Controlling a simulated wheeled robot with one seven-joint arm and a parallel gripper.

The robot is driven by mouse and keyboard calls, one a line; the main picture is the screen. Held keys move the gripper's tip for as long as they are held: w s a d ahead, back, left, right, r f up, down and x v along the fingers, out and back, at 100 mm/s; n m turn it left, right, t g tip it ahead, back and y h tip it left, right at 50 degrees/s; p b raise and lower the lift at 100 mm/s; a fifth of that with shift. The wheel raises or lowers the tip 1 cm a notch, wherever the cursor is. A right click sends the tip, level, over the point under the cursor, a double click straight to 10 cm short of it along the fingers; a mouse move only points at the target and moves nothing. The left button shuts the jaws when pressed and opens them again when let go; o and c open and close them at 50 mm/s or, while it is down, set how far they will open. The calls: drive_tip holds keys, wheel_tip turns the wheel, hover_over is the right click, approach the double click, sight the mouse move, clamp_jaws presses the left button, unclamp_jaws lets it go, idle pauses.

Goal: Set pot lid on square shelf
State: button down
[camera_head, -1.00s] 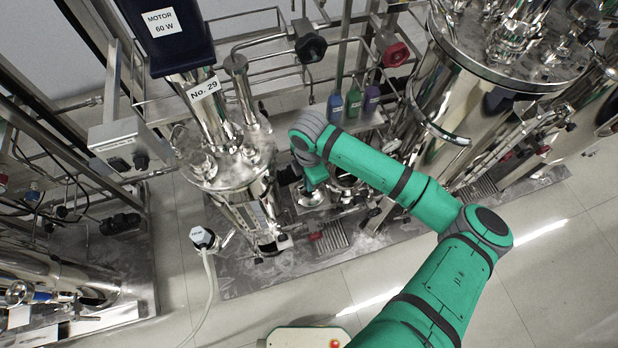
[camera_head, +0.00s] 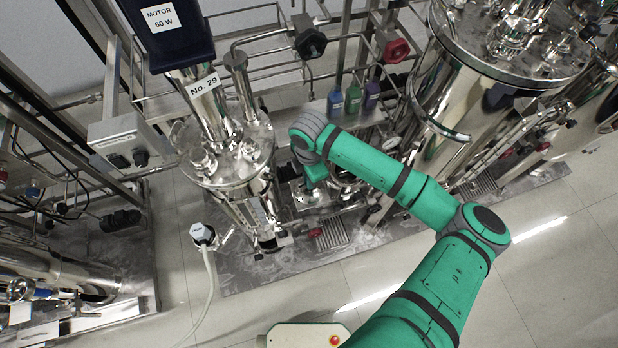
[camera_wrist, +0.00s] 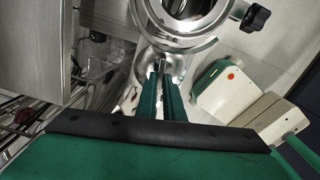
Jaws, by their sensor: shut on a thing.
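My gripper (camera_wrist: 166,92) shows in the wrist view with its two green fingers close together on a shiny metal part at the edge of a round metal piece (camera_wrist: 185,46). This piece appears to be the pot lid; its outline blends with the shiny metal around it. In the head view my green arm reaches down between the tank marked No. 29 and the large tank at the right. The fingertips and most of the lid are hard to make out there. A metal shelf (camera_head: 312,117) with bottles stands behind the arm; I cannot tell if it is the square shelf.
The No. 29 tank (camera_head: 225,160) stands close left of my gripper, and a large steel tank (camera_head: 455,100) stands right. Blue, green and purple bottles (camera_head: 353,98) are behind. A brushed grey panel (camera_wrist: 35,50) is at left in the wrist view. Open floor (camera_head: 520,270) lies in front.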

drive_tip(key=shift+f, duration=0.3)
drive_tip(key=c, duration=1.8)
unclamp_jaws()
wheel_tip(320, 180, up, 11)
drive_tip(key=shift+f, duration=0.1)
